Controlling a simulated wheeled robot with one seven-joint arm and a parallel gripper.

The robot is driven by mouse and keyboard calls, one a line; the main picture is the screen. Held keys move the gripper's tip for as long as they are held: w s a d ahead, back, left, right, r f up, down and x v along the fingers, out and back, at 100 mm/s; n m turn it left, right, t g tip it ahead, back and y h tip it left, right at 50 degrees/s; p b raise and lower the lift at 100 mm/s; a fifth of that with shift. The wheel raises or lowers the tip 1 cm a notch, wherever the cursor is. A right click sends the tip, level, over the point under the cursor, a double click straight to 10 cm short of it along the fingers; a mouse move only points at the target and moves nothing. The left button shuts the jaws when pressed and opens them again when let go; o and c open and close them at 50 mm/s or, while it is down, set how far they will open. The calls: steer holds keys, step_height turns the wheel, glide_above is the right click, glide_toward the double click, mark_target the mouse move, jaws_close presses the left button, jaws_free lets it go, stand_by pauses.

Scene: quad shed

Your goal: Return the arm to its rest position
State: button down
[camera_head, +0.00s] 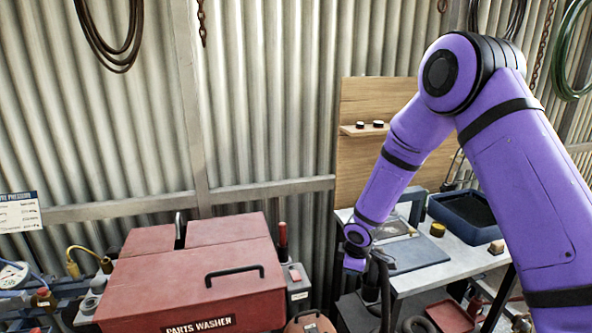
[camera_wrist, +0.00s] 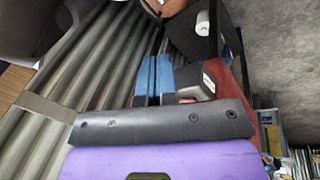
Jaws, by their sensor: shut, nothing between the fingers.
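My gripper (camera_wrist: 155,66) shows in the wrist view as two blue fingers side by side, shut with nothing between them. In the head view my purple arm reaches in from the right, bends at a high elbow and drops to the wrist in front of the workbench (camera_head: 438,277). The wrist is low, between the red parts washer (camera_head: 185,282) and the bench. I cannot make out the fingers clearly in the head view. In the wrist view a red surface lies behind the fingers.
A wooden board (camera_head: 357,105) with a small shelf stands behind. Corrugated wall (camera_head: 265,100) closes the back. A red bin (camera_head: 450,316) is low at the bench front.

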steer(key=s+d+r+m+t+h, duration=0.1)
steer(key=s+d+r+m, duration=0.25)
steer(key=r, duration=0.65)
steer(key=s+d+r+m, duration=0.2)
steer(key=s+d+r, duration=0.2)
steer(key=r, duration=0.5)
steer(key=s+d+r+m+t+h, duration=0.15)
steer(key=s+d+r, duration=0.25)
steer(key=r, duration=0.6)
steer(key=s+d+r+m+y, duration=0.1)
steer(key=s+r+m, duration=0.3)
steer(key=s, duration=0.8)
steer(key=s+d+r+m+y, duration=0.1)
steer(key=s+r, duration=0.4)
steer(key=s, duration=0.7)
steer(key=d+m, duration=0.1)
steer(key=m, duration=0.1)
steer(key=shift+s+r+m, duration=0.25)
steer(key=shift+m, duration=0.15)
